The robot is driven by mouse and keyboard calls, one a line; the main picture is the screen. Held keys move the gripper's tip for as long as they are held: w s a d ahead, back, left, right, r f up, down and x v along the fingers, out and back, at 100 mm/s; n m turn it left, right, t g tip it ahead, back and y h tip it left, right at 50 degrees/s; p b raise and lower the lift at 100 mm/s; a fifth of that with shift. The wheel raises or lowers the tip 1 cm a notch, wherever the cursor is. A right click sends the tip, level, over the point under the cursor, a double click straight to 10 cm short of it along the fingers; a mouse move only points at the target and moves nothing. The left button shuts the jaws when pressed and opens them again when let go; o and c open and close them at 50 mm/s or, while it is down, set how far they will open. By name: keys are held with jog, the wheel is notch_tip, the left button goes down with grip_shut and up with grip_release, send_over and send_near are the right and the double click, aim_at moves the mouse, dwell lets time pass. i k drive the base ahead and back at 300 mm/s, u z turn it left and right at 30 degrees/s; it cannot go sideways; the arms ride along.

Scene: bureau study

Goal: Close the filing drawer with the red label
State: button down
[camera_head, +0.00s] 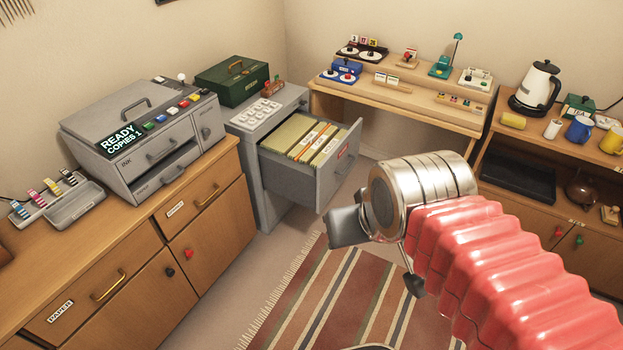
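The filing drawer (292,180) is pulled well out of the grey filing cabinet (268,207) at the back. It is full of tan hanging folders (312,138) with white tabs. A red label (342,152) sits on its front panel (338,172), facing right. My gripper (376,258) is in front of the drawer, to the right of and below the front panel in the picture. Its two dark fingers are spread apart with nothing between them. It looks apart from the drawer. The lower part of the cabinet's front is partly hidden beneath the open drawer.
A wooden sideboard (195,240) with a grey copier (140,140) stands at left. A wooden desk (400,100) stands behind, a shelf unit (520,208) with kettle and mugs at right. A striped rug (330,300) covers the clear floor below the drawer.

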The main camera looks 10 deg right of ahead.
aim_at(310, 182)
jog(key=u, duration=0.45)
jog(key=k, duration=0.55)
jog(key=u, duration=0.7)
jog(key=k, duration=0.5)
jog(key=i, duration=0.7)
jog(key=z, duration=0.6)
jog(key=i, duration=1.35)
jog(key=u, duration=0.2)
